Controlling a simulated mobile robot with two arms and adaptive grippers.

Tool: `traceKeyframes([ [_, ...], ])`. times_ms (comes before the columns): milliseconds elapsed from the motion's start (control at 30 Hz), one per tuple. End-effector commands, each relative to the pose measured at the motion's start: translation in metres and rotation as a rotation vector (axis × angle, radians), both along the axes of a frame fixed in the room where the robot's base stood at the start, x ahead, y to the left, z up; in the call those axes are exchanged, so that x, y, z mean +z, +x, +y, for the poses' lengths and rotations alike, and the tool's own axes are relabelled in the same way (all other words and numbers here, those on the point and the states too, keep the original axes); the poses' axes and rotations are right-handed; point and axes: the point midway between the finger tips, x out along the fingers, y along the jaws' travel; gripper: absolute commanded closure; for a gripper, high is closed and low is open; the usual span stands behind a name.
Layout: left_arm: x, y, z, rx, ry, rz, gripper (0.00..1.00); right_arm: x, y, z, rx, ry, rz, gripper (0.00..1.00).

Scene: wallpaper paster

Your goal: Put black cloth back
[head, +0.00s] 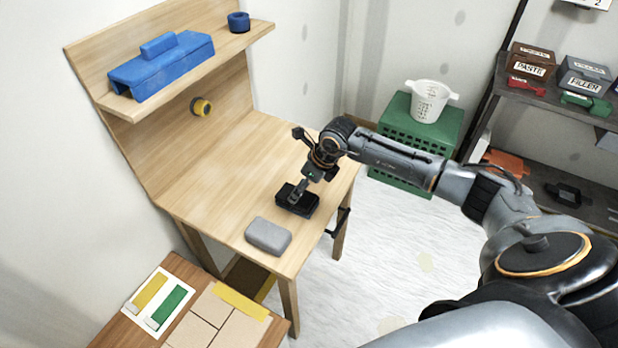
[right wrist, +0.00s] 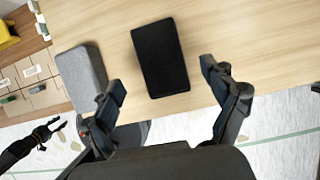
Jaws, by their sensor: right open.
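The black cloth (head: 307,206) is a dark rectangular block lying flat near the front edge of the wooden desk. It shows whole in the right wrist view (right wrist: 160,58). My right gripper (head: 295,198) is over it, pointing down. In the right wrist view my right gripper (right wrist: 163,76) is open, with the cloth beyond and between its spread fingers; nothing is held. A dark gripper at the lower left of that view, seemingly my left gripper (right wrist: 52,128), is small and far from the cloth; its jaw state is unclear.
A grey block (head: 268,236) lies beside the cloth at the desk corner. A shelf above the desk (head: 190,75) holds a blue tool and a blue roll. A yellow roll (head: 201,107) is on the back panel. The desk's middle is clear. A low table with samples (head: 200,335) stands at front left.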

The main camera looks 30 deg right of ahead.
Motion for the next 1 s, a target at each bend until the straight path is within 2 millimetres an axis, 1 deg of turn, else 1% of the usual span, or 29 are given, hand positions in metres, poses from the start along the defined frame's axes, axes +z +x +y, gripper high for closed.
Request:
traceKeyframes([
  [33, -0.005, 0.0, 0.0, 0.0, 0.0, 0.0, 0.6, 0.009, -0.004, -0.003, 0.002, -0.002, -0.004, 0.14],
  [100, -0.007, 0.0, 0.0, 0.0, 0.0, -0.001, 0.6, 0.021, -0.008, -0.006, 0.001, -0.002, -0.004, 0.14],
  [200, -0.01, 0.0, 0.0, 0.0, 0.0, -0.001, 0.6, 0.035, -0.013, -0.008, 0.0, -0.001, -0.003, 0.14],
  [300, -0.012, 0.0, 0.0, 0.0, 0.0, -0.001, 0.6, 0.044, -0.017, -0.01, 0.0, 0.0, -0.001, 0.14],
  [433, -0.012, 0.0, 0.0, 0.0, 0.0, -0.001, 0.6, 0.05, -0.018, -0.011, 0.0, 0.001, -0.001, 0.14],
  [667, -0.012, 0.0, 0.0, 0.0, 0.0, -0.001, 0.6, 0.05, -0.018, -0.011, -0.001, 0.001, -0.001, 0.14],
  [767, -0.012, 0.0, 0.0, 0.0, 0.0, -0.001, 0.6, 0.05, -0.019, -0.005, 0.005, 0.017, -0.003, 0.14],
  [833, -0.012, 0.0, 0.0, 0.0, 0.0, 0.0, 0.6, 0.049, -0.02, 0.012, 0.017, 0.073, -0.015, 0.14],
  [867, -0.012, 0.0, 0.0, 0.0, 0.0, 0.0, 0.6, 0.049, -0.021, 0.025, 0.026, 0.113, -0.023, 0.14],
  [967, -0.012, 0.0, 0.0, 0.0, 0.0, 0.0, 0.6, 0.058, -0.026, 0.084, 0.052, 0.325, -0.065, 0.14],
  [1000, -0.012, 0.0, 0.0, 0.0, 0.0, 0.0, 0.6, 0.066, -0.03, 0.112, 0.054, 0.442, -0.085, 0.14],
])
